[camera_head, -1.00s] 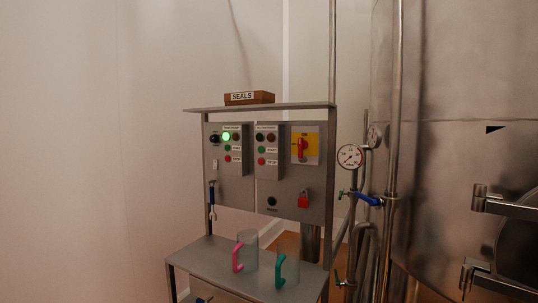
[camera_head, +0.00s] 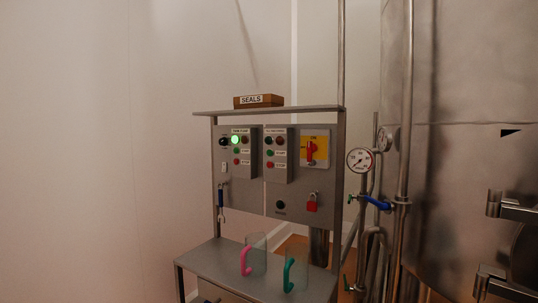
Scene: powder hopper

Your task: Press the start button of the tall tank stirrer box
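Two grey button boxes are mounted side by side on a steel panel (camera_head: 242,198). The left box (camera_head: 243,152) has a lit green lamp at its top, with a green and a red button below. The right box (camera_head: 276,154) has two dark lamps, a green button (camera_head: 270,153) and a red button (camera_head: 270,165). The labels above both boxes are too small to read surely, so I cannot tell which is the tall tank stirrer box. My gripper is not in view.
A "SEALS" box (camera_head: 258,101) sits on top. Pink-handled (camera_head: 247,261) and teal-handled (camera_head: 289,274) jugs stand on the shelf. Gauge, pipes and a steel tank (camera_head: 455,150) stand right.

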